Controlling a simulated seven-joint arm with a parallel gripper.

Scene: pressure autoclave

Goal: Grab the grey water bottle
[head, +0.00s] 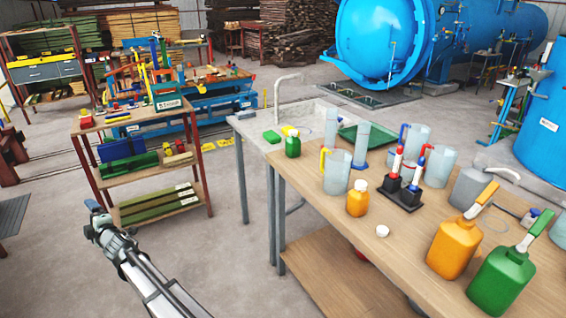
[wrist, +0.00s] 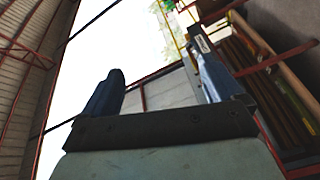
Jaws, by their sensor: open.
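A grey bottle-like container (head: 470,187) stands on the right part of the wooden table, behind the orange bottle (head: 454,244), which hides part of its lower body. I cannot read any label on it. My gripper (head: 95,210) is at the left of the head view, over the floor in front of the shelf rack and well away from the table. In the wrist view my gripper (wrist: 158,88) has its two blue fingers spread apart with nothing between them. The grey container cannot be made out in the wrist view.
The wooden table (head: 315,230) also holds a green bottle (head: 503,280), a small orange bottle (head: 357,199), clear jugs (head: 337,172) and a black stand (head: 402,194). A red-framed shelf rack (head: 138,171) stands behind my gripper. Floor between rack and table is clear.

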